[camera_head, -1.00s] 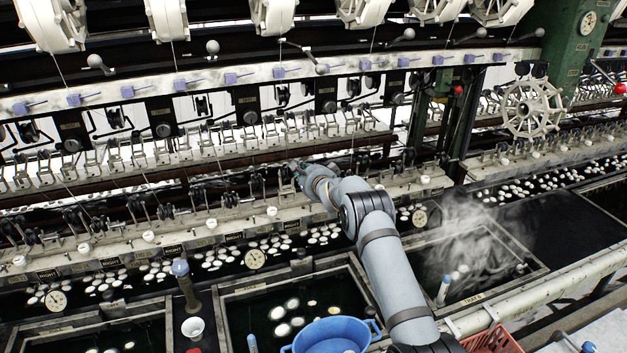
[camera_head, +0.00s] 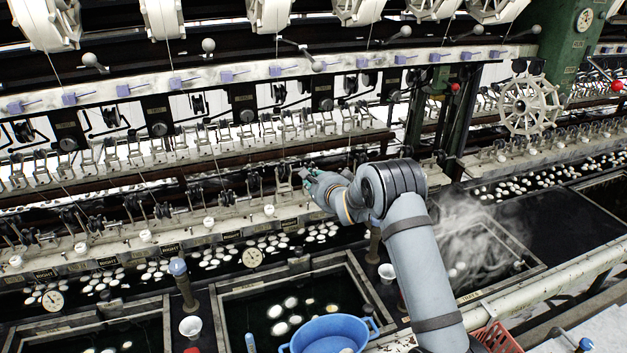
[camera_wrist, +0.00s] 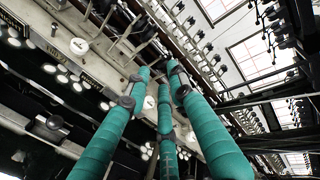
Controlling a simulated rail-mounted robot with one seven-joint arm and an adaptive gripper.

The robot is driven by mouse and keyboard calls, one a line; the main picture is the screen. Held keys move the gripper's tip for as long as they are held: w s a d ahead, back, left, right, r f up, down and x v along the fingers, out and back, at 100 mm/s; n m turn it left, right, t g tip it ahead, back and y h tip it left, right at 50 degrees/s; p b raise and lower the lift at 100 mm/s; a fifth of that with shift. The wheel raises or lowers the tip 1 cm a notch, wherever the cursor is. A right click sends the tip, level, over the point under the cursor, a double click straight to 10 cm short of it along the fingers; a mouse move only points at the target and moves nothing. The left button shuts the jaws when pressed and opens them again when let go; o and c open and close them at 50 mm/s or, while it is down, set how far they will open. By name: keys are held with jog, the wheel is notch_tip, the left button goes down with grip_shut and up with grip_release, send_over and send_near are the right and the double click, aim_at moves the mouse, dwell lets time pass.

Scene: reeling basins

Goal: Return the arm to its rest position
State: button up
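My gripper (camera_head: 304,174) has teal fingers and is in front of the reeling machine's lower rail, near the middle of the head view. My grey arm reaches to it from the lower right, bent at a raised elbow. In the wrist view the teal fingers of my gripper (camera_wrist: 160,76) stand apart at their tips, with nothing seen between them. The gripper is open and empty. Whether a fingertip touches the machine cannot be told.
Below are dark water basins with wooden rims (camera_head: 240,290), a blue tub (camera_head: 330,335), white cups (camera_head: 190,327) and an orange-red crate (camera_head: 495,338). Steam rises from the right basin. The machine's rails and reels (camera_head: 530,105) fill the back. Open room lies above the basins.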

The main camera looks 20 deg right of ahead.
aim_at(299, 169)
jog(key=x, duration=1.1)
jog(key=shift+w+a, duration=0.1)
jog(key=shift+a, duration=0.2)
jog(key=shift+w, duration=0.2)
jog(key=shift+d+r, duration=0.1)
jog(key=shift+s, duration=0.1)
